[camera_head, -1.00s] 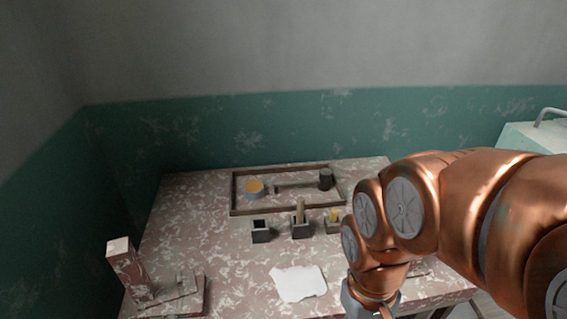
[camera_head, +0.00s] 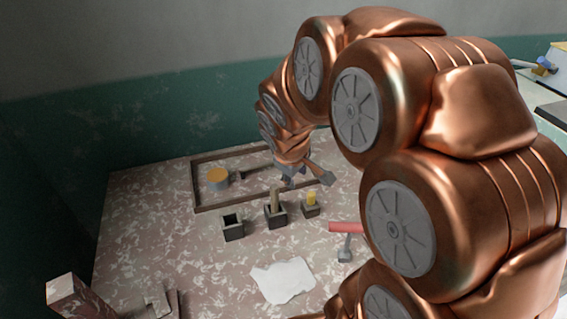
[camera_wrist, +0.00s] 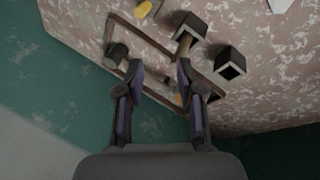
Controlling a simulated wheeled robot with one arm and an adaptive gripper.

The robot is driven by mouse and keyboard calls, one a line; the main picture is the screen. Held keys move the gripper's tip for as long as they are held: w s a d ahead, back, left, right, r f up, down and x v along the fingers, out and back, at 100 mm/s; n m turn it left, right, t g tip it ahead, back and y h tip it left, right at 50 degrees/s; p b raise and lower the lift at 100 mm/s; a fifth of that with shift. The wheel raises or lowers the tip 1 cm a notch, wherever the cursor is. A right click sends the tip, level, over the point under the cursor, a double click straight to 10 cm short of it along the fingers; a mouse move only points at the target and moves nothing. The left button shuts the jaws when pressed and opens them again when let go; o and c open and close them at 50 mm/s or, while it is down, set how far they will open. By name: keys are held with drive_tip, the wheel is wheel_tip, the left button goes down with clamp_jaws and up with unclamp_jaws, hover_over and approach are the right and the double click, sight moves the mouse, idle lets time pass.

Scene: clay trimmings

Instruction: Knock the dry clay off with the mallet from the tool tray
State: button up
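The tool tray (camera_head: 196,191) is a low brown frame at the back of the speckled table. A mallet lies in it; its thin handle (camera_head: 255,172) shows in the head view, while its head is hidden behind my gripper. In the wrist view a dark cylinder, apparently the mallet head (camera_wrist: 117,55), sits in a tray corner, left of the fingers. My gripper (camera_head: 307,181) is above the tray's right part, fingers apart. It also shows open in the wrist view (camera_wrist: 160,70), with nothing visibly gripped; its height above the tray is unclear. I cannot identify the dry clay.
Small dark holders (camera_head: 233,228) stand in front, one with a wooden handle (camera_head: 274,198), one with a yellow piece (camera_head: 311,198).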

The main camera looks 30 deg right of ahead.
sight(270, 163)
drive_tip(key=w+d+f+n+t+b, duration=0.2)
drive_tip(key=w+d+f+n+t, duration=0.15)
drive_tip(key=w+d, duration=0.7)
drive_tip(key=w+d+f+n+t+y+b, duration=0.1)
drive_tip(key=w+f+n, duration=0.2)
drive_tip(key=w+f, duration=0.1)
drive_tip(key=w+d+f+n+t+y+b, duration=0.1)
drive_tip(key=w+d+f+n+t+y, duration=0.1)
drive_tip(key=f, duration=0.3)
drive_tip(key=w+d+f+n+t+y+b, duration=0.1)
drive_tip(key=w+f+n+y, duration=0.1)
drive_tip(key=w+f+n, duration=0.2)
drive_tip(key=shift+w+d+f+n+t, duration=0.15)
drive_tip(key=shift+w+d+f+t, duration=0.05)
drive_tip(key=shift+w+f, duration=0.2)
drive_tip(key=shift+w+d+f+n+t, duration=0.15)
drive_tip(key=shift+w+d+f, duration=0.1)
drive_tip(key=shift+w, duration=0.2)
drive_tip(key=shift+s+a+f+n+y+b, duration=0.1)
drive_tip(key=shift+a+f+n+y+b, duration=0.1)
drive_tip(key=shift+f, duration=0.15)
drive_tip(key=shift+s+a+f+n+y+b, duration=0.1)
drive_tip(key=shift+f+n+y, duration=0.1)
drive_tip(key=shift+f, duration=0.15)
drive_tip(key=shift+p+x, duration=0.8)
drive_tip(key=shift+x, duration=3.1)
drive_tip(key=shift+r, duration=0.1)
clamp_jaws()
